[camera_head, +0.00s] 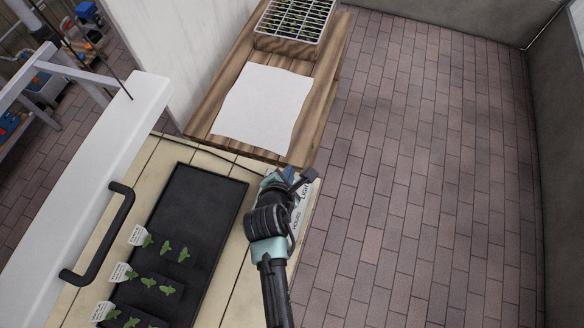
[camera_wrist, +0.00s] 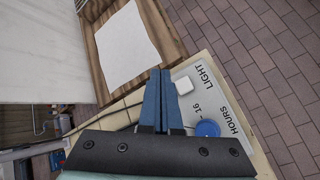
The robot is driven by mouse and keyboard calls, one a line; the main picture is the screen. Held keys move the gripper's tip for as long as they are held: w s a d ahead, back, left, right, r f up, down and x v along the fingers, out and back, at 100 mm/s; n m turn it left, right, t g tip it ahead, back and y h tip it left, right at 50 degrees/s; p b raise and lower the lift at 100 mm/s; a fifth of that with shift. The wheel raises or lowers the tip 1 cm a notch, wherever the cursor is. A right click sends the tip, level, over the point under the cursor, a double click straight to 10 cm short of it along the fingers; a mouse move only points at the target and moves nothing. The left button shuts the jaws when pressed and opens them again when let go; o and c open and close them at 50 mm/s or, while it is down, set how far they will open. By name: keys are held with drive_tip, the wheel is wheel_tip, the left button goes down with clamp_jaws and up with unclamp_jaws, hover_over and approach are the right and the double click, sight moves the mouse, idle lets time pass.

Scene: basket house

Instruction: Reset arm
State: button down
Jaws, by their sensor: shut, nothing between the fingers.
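My gripper (camera_wrist: 160,98) is shut and empty, its two blue fingers together in the wrist view. In the head view my arm reaches up from the bottom, and the gripper (camera_head: 292,178) is over the far right corner of the light wooden bench. Below and beside the fingers is a pale panel (camera_wrist: 218,103) marked "LIGHT", "16" and "HOURS". It has a white square button (camera_wrist: 183,86) and a round blue knob (camera_wrist: 207,128). In the head view my gripper hides most of this panel.
A black tray (camera_head: 205,205) with small seedlings and white labels lies left of my arm. A white hood with a black handle (camera_head: 122,205) is beside it. Beyond, a wooden table (camera_head: 325,85) holds a white sheet (camera_head: 262,105) and a seedling tray (camera_head: 262,38). Brick floor (camera_head: 430,170) at right is clear.

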drive_tip(key=w+r+m+t, duration=0.3)
drive_tip(key=w+r+m, duration=0.1)
drive_tip(key=r, duration=0.8)
drive_tip(key=w+a+r+m+t+y, duration=0.1)
drive_tip(key=w+r+m+t, duration=0.3)
drive_tip(key=r, duration=0.9)
drive_tip(key=w+r+m+t, duration=0.25)
drive_tip(key=r+m, duration=0.25)
drive_tip(key=r, duration=0.7)
drive_tip(key=s+r+m+t, duration=0.3)
drive_tip(key=s+r+m, duration=0.1)
drive_tip(key=r, duration=0.6)
drive_tip(key=s+d+r+m+t, duration=0.1)
drive_tip(key=s+r+m+t, duration=0.2)
drive_tip(key=s+r, duration=0.4)
drive_tip(key=s+r+m+t+y+b, duration=0.1)
drive_tip(key=s+r+m+t, duration=0.2)
drive_tip(key=r, duration=1.2)
drive_tip(key=s+m, duration=0.1)
drive_tip(key=s, duration=0.1)
drive_tip(key=shift+s+d+r+m, duration=0.25)
drive_tip(key=shift+s+m, duration=0.05)
drive_tip(key=shift+s, duration=0.05)
drive_tip(key=shift+a, duration=0.1)
